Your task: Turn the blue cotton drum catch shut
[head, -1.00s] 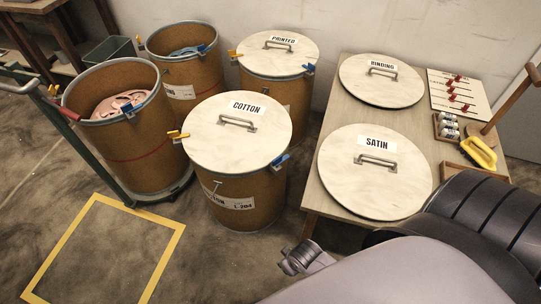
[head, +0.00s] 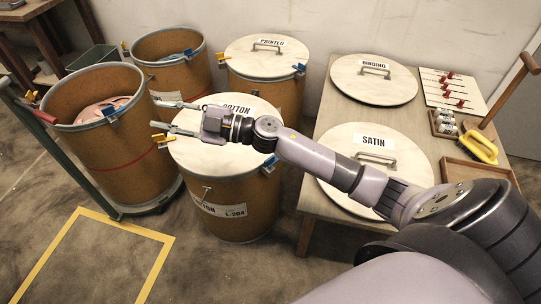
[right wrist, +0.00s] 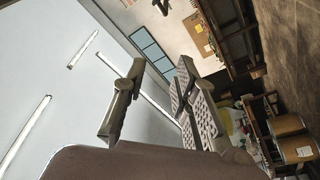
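The cotton drum (head: 232,208) stands in the middle of the head view, its pale lid (head: 190,152) on top with the COTTON label partly covered by my arm. Its blue catch (head: 270,163) is at the right rim, just below my right forearm; whether it is shut is too small to tell. The fingers also show spread in the right wrist view (right wrist: 150,105). The left gripper is not in view.
The printed drum (head: 275,95) stands behind, and two lidless drums (head: 110,150) stand left. The table (head: 318,215) at right holds the satin lid (head: 340,187), binding lid (head: 372,92), a pegboard (head: 455,92) and a yellow-handled brush (head: 480,147). A yellow floor outline (head: 100,218) is at front left.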

